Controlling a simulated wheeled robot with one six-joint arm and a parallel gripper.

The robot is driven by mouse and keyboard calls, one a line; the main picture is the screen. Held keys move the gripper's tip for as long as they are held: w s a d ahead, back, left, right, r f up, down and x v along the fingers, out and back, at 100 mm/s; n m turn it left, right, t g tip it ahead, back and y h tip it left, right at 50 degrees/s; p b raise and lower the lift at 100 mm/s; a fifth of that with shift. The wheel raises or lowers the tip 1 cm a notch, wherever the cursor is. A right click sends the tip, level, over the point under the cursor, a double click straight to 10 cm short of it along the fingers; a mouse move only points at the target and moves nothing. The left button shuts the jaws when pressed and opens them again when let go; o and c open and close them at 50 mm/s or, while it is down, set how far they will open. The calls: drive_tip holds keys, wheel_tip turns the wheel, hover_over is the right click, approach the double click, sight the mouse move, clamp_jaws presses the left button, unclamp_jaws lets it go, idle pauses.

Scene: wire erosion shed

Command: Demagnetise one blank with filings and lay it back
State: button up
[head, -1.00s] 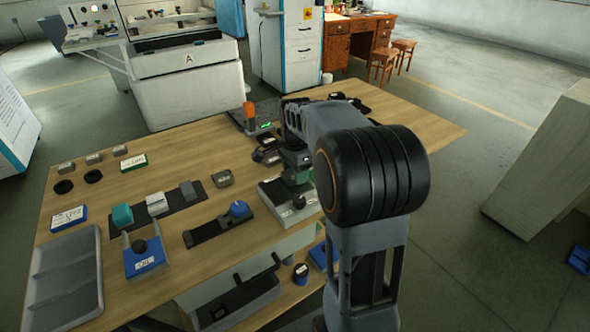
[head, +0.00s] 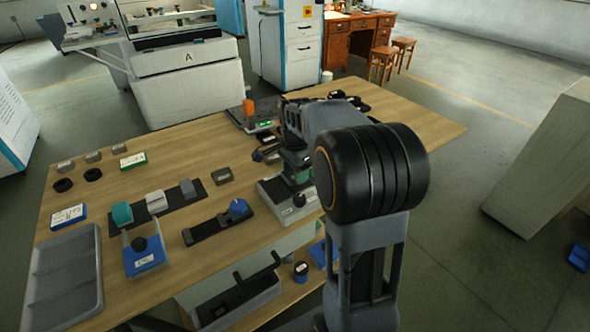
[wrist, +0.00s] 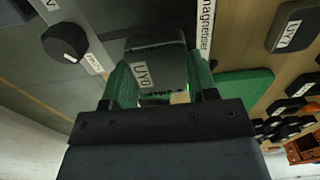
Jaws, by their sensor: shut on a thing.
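My gripper (wrist: 160,88) has green finger pads and is shut on a dark grey blank (wrist: 172,62) with a white label, in the wrist view. In the head view my gripper (head: 299,178) is over a light grey box with a dark knob, the demagnetiser (head: 277,195). Its knob (wrist: 65,43) and part of a label reading "magnetiser" show in the wrist view. My arm and gripper hide the blank in the head view. I cannot tell whether the blank touches the box. No filings can be made out.
A grey blank (head: 222,176) lies left of the box. Left of it are a dark strip with blocks (head: 190,190), a strip with a blue knob (head: 205,230), a blue stand (head: 144,257) and a grey divided tray (head: 70,300). An orange-topped device (head: 249,108) stands behind.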

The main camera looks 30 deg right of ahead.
sight(270, 190)
drive_tip(key=shift+a, duration=0.1)
idle(0.5)
drive_tip(key=shift+s+a, duration=0.15)
drive_tip(key=shift+a, duration=1.1)
drive_tip(key=shift+a, duration=0.1)
drive_tip(key=shift+s+a, duration=0.15)
drive_tip(key=shift+a, duration=1.1)
drive_tip(key=shift+a, duration=0.1)
drive_tip(key=shift+s+a, duration=0.15)
drive_tip(key=shift+a, duration=1.1)
drive_tip(key=shift+r+p, duration=0.1)
drive_tip(key=shift+p, duration=0.2)
wheel_tip(270, 190, up, 7)
drive_tip(key=p, duration=0.6)
drive_tip(key=shift+r+p, duration=0.15)
drive_tip(key=shift+p, duration=0.15)
